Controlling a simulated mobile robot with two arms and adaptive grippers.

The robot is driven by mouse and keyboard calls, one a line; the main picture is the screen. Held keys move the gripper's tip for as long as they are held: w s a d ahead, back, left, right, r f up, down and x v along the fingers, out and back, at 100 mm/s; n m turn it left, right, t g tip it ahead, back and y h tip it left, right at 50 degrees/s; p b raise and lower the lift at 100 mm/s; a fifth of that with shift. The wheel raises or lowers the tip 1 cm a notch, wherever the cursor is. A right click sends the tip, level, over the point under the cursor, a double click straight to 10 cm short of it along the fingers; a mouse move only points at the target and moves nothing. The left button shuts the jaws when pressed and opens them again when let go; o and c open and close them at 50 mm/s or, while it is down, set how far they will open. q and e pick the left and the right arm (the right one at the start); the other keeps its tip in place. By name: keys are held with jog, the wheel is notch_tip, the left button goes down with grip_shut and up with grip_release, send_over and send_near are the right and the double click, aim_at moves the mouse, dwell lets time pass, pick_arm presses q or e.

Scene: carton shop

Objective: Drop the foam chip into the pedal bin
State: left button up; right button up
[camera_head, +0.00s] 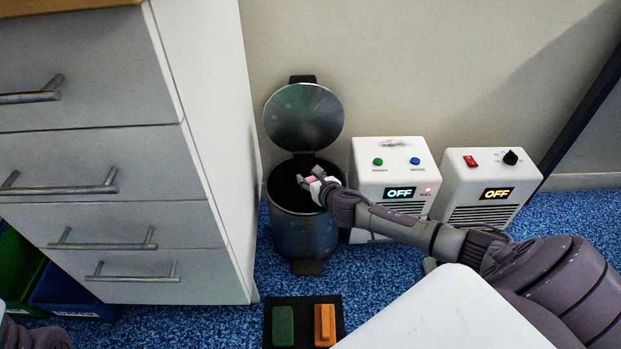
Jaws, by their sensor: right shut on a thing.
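The pedal bin (304,235) is a dark metal cylinder on the blue carpet. Its round lid (303,117) stands up, open, against the wall side, and the dark inside shows. My right gripper (306,182) reaches in from the right and is over the bin's mouth. It is shut on a small pinkish piece, the foam chip (312,179), which is partly hidden by the fingers. I cannot tell whether the chip is just above the rim or slightly below it. My left gripper is not in view; only a bit of my left arm shows at the bottom left.
A white drawer cabinet (125,222) stands close left of the bin. Two white boxes with OFF displays (391,172) (487,187) stand at right by the wall. A black mat (305,302) in front holds a green block (283,326) and an orange block (325,325). Green and blue crates (70,292) are at far left.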

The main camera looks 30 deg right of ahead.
jog(key=o, duration=0.7)
jog(key=v, duration=1.2)
